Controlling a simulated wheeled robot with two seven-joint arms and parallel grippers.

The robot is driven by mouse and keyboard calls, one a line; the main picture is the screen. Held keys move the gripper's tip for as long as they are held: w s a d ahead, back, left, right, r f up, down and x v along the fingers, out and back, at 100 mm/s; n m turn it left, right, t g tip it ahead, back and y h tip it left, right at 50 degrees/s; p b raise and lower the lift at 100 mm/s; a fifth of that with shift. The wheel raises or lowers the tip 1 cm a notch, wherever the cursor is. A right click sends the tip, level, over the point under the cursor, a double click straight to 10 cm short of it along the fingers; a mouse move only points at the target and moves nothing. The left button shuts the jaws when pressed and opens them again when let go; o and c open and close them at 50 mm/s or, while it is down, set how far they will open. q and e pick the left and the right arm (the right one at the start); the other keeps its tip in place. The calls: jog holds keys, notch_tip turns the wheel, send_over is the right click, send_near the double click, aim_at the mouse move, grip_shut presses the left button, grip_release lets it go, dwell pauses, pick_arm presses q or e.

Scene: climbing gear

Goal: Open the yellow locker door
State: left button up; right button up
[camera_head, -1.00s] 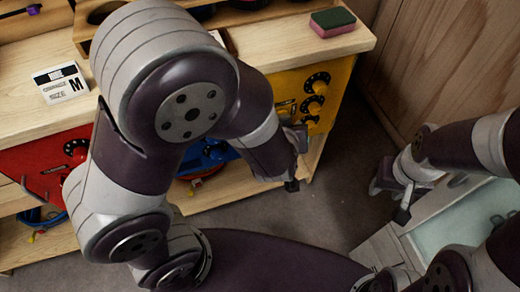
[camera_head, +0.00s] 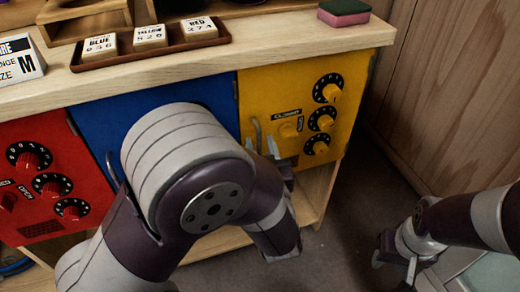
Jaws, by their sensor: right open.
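The yellow locker door (camera_head: 300,82) is shut flush under the right end of the countertop. It has three black dials with yellow knobs (camera_head: 325,122) on its right side, a yellow latch knob (camera_head: 289,130) by a small label, and a grey curved handle (camera_head: 257,132) near its left edge. My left gripper (camera_head: 263,147) is at the handle, its fingertips pointing up beside it. My forearm hides part of the gripper, and I cannot tell whether it grips the handle. My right gripper (camera_head: 394,262) is open and empty, low at the right, away from the locker.
A blue locker door (camera_head: 100,118) and a red one (camera_head: 45,150) stand left of the yellow one. Tiles for blue, yellow and red carry numbers on a brown tray (camera_head: 150,50). A sponge (camera_head: 344,12) lies above. A wooden wall (camera_head: 450,90) stands right; the floor before it is clear.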

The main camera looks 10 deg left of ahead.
pick_arm(q)
jog(key=shift+w+a, duration=0.2)
jog(key=shift+w, duration=0.3)
grip_shut()
dwell(1.1)
